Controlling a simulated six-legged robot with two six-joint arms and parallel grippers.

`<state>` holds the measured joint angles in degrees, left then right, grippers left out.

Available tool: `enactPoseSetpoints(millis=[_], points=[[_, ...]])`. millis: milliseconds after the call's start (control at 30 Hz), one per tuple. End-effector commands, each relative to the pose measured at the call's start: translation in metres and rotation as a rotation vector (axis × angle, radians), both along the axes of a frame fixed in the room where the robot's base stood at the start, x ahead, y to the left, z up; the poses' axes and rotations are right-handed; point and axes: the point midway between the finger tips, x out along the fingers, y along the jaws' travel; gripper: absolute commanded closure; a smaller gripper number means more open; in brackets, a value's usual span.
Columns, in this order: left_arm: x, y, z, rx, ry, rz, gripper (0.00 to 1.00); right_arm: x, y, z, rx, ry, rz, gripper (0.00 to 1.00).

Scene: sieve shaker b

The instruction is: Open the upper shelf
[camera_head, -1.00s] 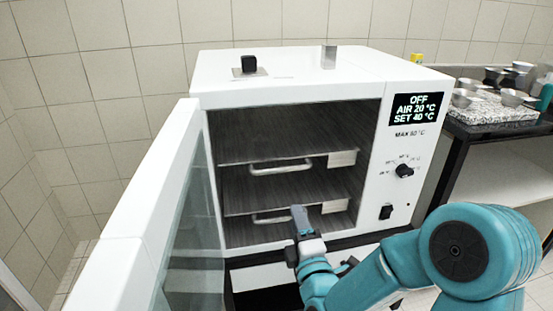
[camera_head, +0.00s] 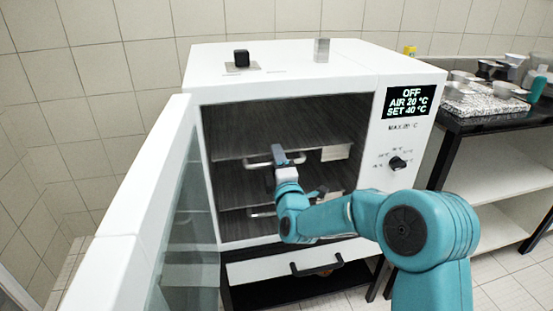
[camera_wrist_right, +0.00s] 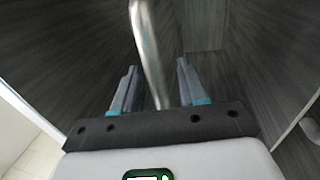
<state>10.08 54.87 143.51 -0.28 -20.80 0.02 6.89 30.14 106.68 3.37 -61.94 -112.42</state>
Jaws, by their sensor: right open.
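The upper shelf (camera_head: 230,148) is a dark metal plate inside the white oven, with a silver bar handle (camera_head: 256,164) at its front. My right gripper (camera_head: 279,155) is at this handle, reaching in through the open front. In the right wrist view the handle bar (camera_wrist_right: 147,45) runs between the two fingers of my open right gripper (camera_wrist_right: 157,67), with gaps on both sides. The gripper hides part of the handle in the head view. The shelf sits inside the oven. My left gripper is not in view.
The oven door (camera_head: 140,205) stands open on the left. A lower shelf handle (camera_head: 262,213) shows partly behind my right arm. A control panel with a display (camera_head: 411,102) is at the right. A side table (camera_head: 490,121) with metal bowls stands further right.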

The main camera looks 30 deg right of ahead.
Motion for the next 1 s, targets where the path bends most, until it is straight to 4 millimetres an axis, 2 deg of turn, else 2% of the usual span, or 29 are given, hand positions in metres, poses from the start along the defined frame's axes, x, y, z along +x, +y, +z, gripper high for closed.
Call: enactPoseSetpoints(millis=[333, 367, 400, 467, 500, 1000], points=[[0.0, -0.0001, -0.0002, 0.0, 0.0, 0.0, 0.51, 0.0055, -0.0018, 0.0009, 0.0, 0.001, 0.0, 0.58], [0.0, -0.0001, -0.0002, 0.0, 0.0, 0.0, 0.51, 0.0055, -0.0018, 0.0009, 0.0, 0.0, 0.0, 0.61], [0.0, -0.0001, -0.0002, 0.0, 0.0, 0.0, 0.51, 0.0054, -0.0018, 0.001, 0.0, 0.0, 0.0, 0.74], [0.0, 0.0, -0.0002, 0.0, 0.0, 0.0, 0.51, 0.0053, -0.0018, 0.001, 0.0, 0.0, 0.0, 0.94], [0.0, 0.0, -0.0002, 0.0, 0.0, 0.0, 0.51, 0.0053, -0.0018, 0.001, 0.0, 0.0, 0.0, 1.0], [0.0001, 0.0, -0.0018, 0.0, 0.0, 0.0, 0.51, 0.0042, -0.0014, 0.0, 0.002, 0.001, 0.0, 1.0]])
